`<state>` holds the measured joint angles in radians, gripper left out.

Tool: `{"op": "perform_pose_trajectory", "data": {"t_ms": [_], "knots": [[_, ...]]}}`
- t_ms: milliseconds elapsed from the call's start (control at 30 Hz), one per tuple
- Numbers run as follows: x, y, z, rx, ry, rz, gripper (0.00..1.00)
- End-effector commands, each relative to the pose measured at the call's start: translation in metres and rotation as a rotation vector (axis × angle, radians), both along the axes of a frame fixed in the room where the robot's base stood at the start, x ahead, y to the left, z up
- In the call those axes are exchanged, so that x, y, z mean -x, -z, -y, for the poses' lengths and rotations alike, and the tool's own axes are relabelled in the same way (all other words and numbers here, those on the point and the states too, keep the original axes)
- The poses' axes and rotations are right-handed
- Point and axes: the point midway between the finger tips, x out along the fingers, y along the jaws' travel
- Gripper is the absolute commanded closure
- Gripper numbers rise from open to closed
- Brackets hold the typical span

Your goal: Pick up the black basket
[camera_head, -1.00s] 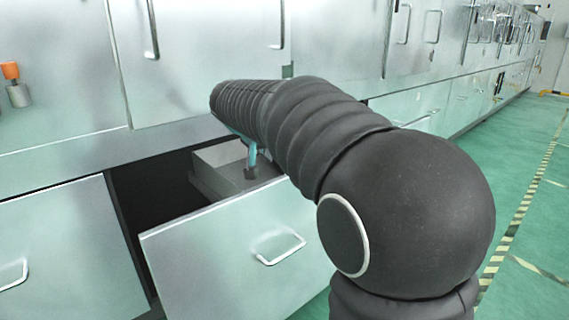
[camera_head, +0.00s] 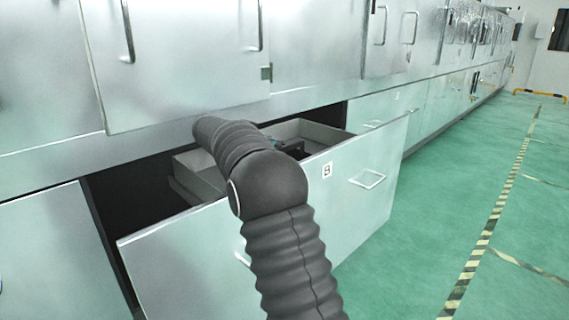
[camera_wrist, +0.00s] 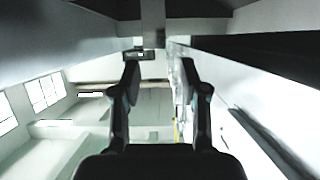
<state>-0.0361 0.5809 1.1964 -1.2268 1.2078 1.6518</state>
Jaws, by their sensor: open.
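No black basket can be made out for certain in either view. In the wrist view, my gripper (camera_wrist: 160,70) has its two black fingers apart with nothing between them. A small dark block (camera_wrist: 144,54) shows beyond the fingertips; I cannot tell what it is. In the head view, my arm reaches over the front of an open drawer (camera_head: 180,250), and a dark part of my gripper (camera_head: 288,147) shows inside it behind my arm. Much of the drawer's inside is hidden.
A grey-walled tray (camera_head: 325,130) lies inside the drawer. The drawer's front panel, marked "B", stands out from the cabinet. A cabinet door (camera_head: 185,60) with handles is above it. The green floor (camera_head: 440,210) to the right is clear.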

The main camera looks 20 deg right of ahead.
Motion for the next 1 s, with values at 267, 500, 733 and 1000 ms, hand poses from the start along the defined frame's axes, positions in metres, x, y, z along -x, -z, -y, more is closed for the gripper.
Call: {"op": "perform_pose_trajectory", "data": {"t_ms": [267,500,733,1000], "knots": [[-0.008,0.011,0.024,-0.001,0.000,0.000,0.56],[-0.012,0.018,0.038,-0.001,0.001,-0.002,0.56],[-0.020,0.031,0.065,-0.001,0.000,0.000,0.56],[-0.022,0.033,0.069,-0.002,-0.002,-0.001,0.56]]}}
